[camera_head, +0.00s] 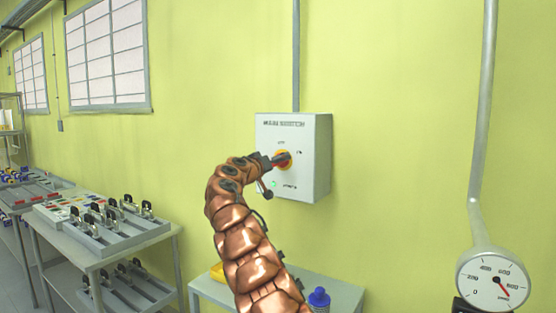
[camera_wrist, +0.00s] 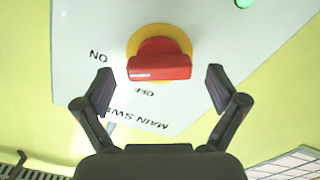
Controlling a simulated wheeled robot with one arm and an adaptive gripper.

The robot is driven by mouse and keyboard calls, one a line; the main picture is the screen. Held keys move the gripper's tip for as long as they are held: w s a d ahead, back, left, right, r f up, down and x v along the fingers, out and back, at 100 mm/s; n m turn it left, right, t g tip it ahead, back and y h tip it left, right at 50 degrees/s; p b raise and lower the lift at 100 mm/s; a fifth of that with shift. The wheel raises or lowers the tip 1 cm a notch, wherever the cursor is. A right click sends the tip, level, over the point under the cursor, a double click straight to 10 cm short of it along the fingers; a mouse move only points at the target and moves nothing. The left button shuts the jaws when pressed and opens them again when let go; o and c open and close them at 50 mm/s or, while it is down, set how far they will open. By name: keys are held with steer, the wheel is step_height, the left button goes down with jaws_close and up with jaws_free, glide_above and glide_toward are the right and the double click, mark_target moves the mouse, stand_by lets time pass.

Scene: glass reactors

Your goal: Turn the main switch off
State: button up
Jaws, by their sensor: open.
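The main switch is a red rotary handle (camera_wrist: 159,60) on a yellow ring, on the front of a light grey box (camera_head: 315,160) fixed to the wall. It also shows in the head view (camera_head: 283,159), partly hidden by my gripper (camera_head: 268,163). In the wrist view the handle bar lies crosswise, with its white-marked end toward the ON label (camera_wrist: 98,56). The OFF label (camera_wrist: 144,91) is below the handle there. My gripper (camera_wrist: 160,84) is open, one finger on each side of the handle, apart from it. A green lamp (camera_wrist: 244,3) on the box is lit.
A bench with padlock-like items (camera_head: 115,225) stands at the left. A lower table (camera_head: 345,290) below the box holds a blue-capped bottle (camera_head: 319,299). A pipe with a round gauge (camera_head: 493,280) is at the right. The wall around the box is clear.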

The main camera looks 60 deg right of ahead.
steer(key=shift+d, duration=0.5)
steer(key=shift+d, duration=0.1)
steer(key=c, duration=1.1)
